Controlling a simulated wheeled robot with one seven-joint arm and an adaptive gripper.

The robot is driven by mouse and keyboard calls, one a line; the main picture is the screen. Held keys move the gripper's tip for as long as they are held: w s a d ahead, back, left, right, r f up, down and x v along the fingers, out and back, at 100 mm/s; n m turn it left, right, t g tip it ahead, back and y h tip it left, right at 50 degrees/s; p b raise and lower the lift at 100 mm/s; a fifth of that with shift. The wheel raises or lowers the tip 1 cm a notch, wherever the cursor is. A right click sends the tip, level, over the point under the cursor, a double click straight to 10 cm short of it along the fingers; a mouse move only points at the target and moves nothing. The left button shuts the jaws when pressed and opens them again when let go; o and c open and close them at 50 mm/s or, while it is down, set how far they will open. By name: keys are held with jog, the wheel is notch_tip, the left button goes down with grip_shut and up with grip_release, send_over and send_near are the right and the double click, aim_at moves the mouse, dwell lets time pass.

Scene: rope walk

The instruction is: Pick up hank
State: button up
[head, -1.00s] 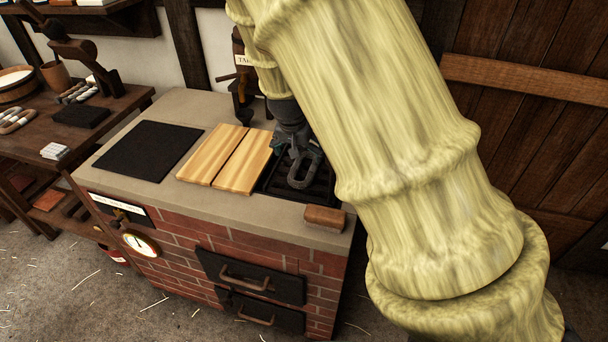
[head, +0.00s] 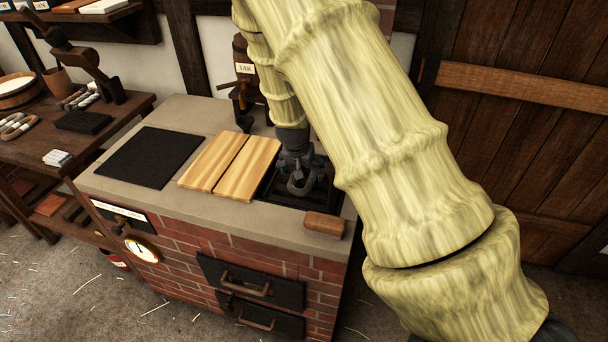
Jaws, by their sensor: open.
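My gripper (head: 301,186) is open and points down over a dark recessed tray (head: 272,190) at the right of the brick stove's top. The gripper and my arm hide much of the tray. I cannot make out a hank in or under the jaws, and nothing shows clearly between the fingers. Pale ring-shaped coils of rope (head: 17,126) lie on the wooden side table at the far left, well away from my gripper.
Two light wooden boards (head: 230,166) and a black plate (head: 150,156) lie on the stove top (head: 213,113). A brown block (head: 324,224) sits at its front right edge. A vessel labelled TAR (head: 246,68) stands behind. A wooden door (head: 520,130) is at right.

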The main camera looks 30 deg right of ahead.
jog(key=shift+x, duration=1)
jog(key=c, duration=1.2)
jog(key=shift+r, duration=0.1)
jog(key=shift+c, duration=0.2)
